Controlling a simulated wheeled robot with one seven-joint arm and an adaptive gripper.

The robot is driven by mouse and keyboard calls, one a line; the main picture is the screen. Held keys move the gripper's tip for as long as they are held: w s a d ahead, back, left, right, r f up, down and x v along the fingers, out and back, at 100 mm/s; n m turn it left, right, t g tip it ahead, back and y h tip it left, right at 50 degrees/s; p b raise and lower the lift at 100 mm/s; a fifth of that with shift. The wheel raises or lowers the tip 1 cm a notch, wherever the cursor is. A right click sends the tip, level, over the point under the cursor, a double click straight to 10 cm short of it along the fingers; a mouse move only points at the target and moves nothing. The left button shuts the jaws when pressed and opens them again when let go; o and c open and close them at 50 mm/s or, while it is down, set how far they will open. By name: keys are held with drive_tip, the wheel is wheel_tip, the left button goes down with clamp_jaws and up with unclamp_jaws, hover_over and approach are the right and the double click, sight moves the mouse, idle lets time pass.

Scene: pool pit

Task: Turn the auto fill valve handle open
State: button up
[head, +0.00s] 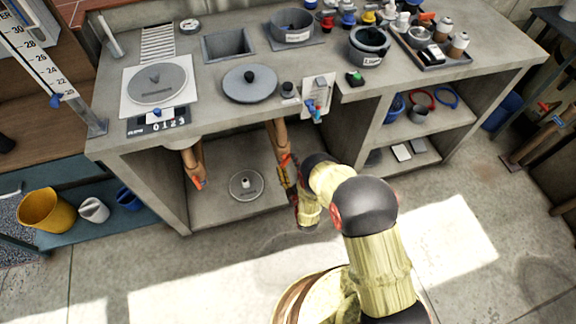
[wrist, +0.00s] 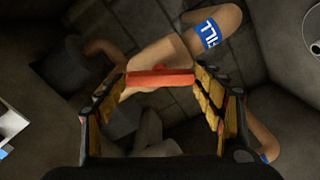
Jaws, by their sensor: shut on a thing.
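The red valve handle (wrist: 160,78) lies crosswise between the fingertips of my gripper (wrist: 162,84) in the wrist view, and the gripper is shut on it. Behind it runs a tan pipe (wrist: 170,48) with a blue label (wrist: 209,34) whose visible letters end in "ILL". In the head view my gripper (head: 287,172) reaches under the counter at the right-hand pipe (head: 278,137), where a bit of the orange-red handle (head: 286,159) shows. The valve body is mostly hidden behind the handle and fingers.
A second pipe with an orange handle (head: 197,183) hangs to the left under the concrete counter (head: 213,119). A round grey lid (head: 246,184) lies on the lower shelf between the pipes. Concrete side walls bound the opening. The floor in front is clear.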

drive_tip(key=n, duration=0.6)
idle(0.6)
drive_tip(key=o, duration=1.1)
drive_tip(key=shift+o, duration=0.2)
drive_tip(key=v, duration=1.2)
